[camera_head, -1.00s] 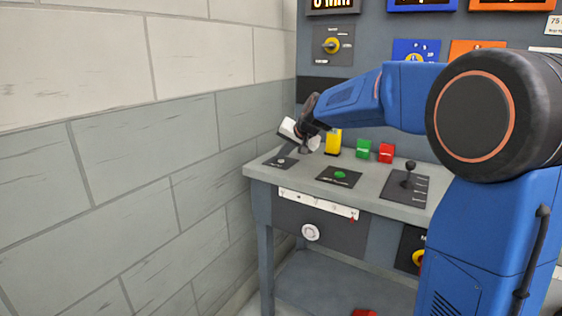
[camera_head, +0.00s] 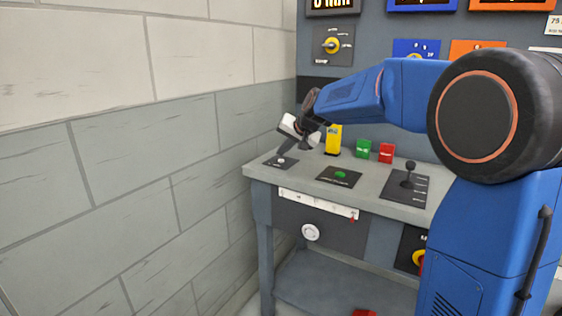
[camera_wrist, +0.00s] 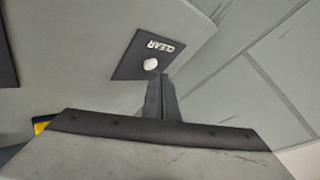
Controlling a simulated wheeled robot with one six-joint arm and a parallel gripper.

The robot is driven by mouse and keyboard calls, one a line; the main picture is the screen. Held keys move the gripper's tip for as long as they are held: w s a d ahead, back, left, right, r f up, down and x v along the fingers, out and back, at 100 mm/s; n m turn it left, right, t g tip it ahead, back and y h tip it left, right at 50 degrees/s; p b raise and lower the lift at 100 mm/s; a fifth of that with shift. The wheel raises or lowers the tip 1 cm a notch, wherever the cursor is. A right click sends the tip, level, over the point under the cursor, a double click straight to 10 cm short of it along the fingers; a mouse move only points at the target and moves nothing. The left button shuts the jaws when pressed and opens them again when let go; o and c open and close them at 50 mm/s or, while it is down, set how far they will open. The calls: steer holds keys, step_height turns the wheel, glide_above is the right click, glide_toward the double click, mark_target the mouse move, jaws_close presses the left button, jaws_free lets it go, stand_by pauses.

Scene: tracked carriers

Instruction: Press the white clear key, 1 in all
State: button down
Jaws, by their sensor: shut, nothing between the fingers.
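The white clear key (camera_wrist: 150,64) is a small round button on a dark plate (camera_wrist: 135,45) lettered CLEAR, seen in the wrist view. In the head view the key (camera_head: 281,160) sits on its plate at the left end of the console desk. My gripper (camera_wrist: 160,80) is shut and empty, its fingertips beside the key in the wrist view. In the head view my gripper (camera_head: 304,145) is above and just right of the key, tilted. A small gap seems to lie between tips and key; I cannot tell its exact size.
A green button (camera_head: 340,174) on a dark plate and a black joystick (camera_head: 410,172) are on the desk to the right. A yellow block (camera_head: 333,138), a green block (camera_head: 363,149) and a red block (camera_head: 386,152) stand behind. A grey wall (camera_head: 180,130) is close on the left.

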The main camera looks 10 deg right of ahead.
steer(key=shift+r, duration=0.2)
step_height(320, 180, up, 5)
steer(key=shift+f, duration=0.1)
stand_by(0.7)
stand_by(0.4)
steer(key=shift+n+g+h, duration=0.3)
steer(key=shift+n+g, duration=0.1)
steer(key=shift+n, duration=0.1)
steer(key=s, duration=0.3)
steer(key=s+f, duration=0.1)
steer(key=s, duration=0.3)
steer(key=s+d, duration=0.1)
steer(key=s, duration=0.3)
steer(key=shift+s+f, duration=0.2)
steer(key=shift+s, duration=0.05)
steer(key=s+d+f+n+g+h, duration=0.1)
steer(key=s+f, duration=0.5)
steer(key=s, duration=0.6)
steer(key=s+d+f+n+g, duration=0.1)
steer(key=s+f, duration=0.5)
steer(key=s, duration=0.7)
steer(key=s+d+f+n+g+h, duration=0.1)
steer(key=s+d+f, duration=0.2)
steer(key=s, duration=1)
step_height(320, 180, down, 3)
steer(key=shift+s+d+f+n+h, duration=0.15)
steer(key=shift+d+n+h, duration=0.15)
steer(key=shift+n, duration=0.1)
